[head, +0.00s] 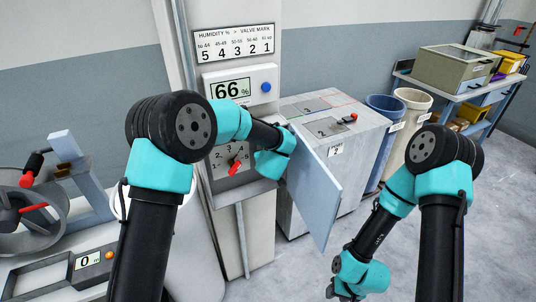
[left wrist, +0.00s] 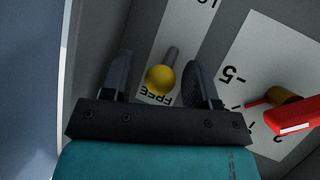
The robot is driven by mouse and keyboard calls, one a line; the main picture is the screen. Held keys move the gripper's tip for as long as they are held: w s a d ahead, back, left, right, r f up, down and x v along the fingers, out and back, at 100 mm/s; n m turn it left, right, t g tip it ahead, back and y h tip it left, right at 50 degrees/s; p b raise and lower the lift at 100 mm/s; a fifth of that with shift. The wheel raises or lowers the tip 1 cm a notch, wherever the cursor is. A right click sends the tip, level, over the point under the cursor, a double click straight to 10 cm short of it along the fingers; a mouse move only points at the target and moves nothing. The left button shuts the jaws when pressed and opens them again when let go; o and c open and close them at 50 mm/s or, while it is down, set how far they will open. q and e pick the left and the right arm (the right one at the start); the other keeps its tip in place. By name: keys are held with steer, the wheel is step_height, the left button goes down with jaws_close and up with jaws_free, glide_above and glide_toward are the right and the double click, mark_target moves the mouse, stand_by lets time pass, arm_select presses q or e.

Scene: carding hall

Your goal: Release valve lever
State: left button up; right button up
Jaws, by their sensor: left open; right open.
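A yellow-knobbed lever (left wrist: 160,78) on a short grey stem stands over a label reading FREE, upside down in the left wrist view. My left gripper (left wrist: 161,66) is open, with its fingers on either side of the knob; I cannot tell whether they touch it. In the head view its fingers and the yellow knob are hidden behind my left arm. A red valve handle (head: 235,167) sits on the numbered dial plate (head: 222,172); this handle also shows in the left wrist view (left wrist: 295,117). My right gripper (head: 343,291) is open and empty, low over the floor.
An open blue-grey door (head: 320,190) stands beside my left gripper. The display (head: 231,89) reads 66 %, under a humidity table (head: 234,43). A grey cabinet (head: 370,155), bins (head: 411,105) and a loaded bench (head: 468,85) stand right. Machinery (head: 35,210) stands left.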

arm_select(q)
steer(key=shift+s, duration=0.1)
steer(key=v, duration=1.7)
steer(key=shift+s, duration=0.1)
steer(key=s+a+f+m+g+h, duration=0.1)
steer(key=s+a+f+g, duration=0.1)
steer(key=a+f, duration=0.65)
steer(key=s+a+f+m+g+h, duration=0.15)
steer(key=a+f, duration=0.45)
steer(key=f, duration=0.6)
steer(key=s+a+f+g+h, duration=0.1)
steer(key=s+a+f+g, duration=0.3)
steer(key=s+f, duration=0.3)
steer(key=s+a+f+g+h, duration=0.1)
steer(key=s+a+f+g, duration=0.3)
steer(key=s+f, duration=0.4)
steer(key=s+n, duration=0.1)
steer(key=s, duration=0.3)
steer(key=shift+s+a+f, duration=0.25)
steer(key=shift+s+a, duration=0.15)
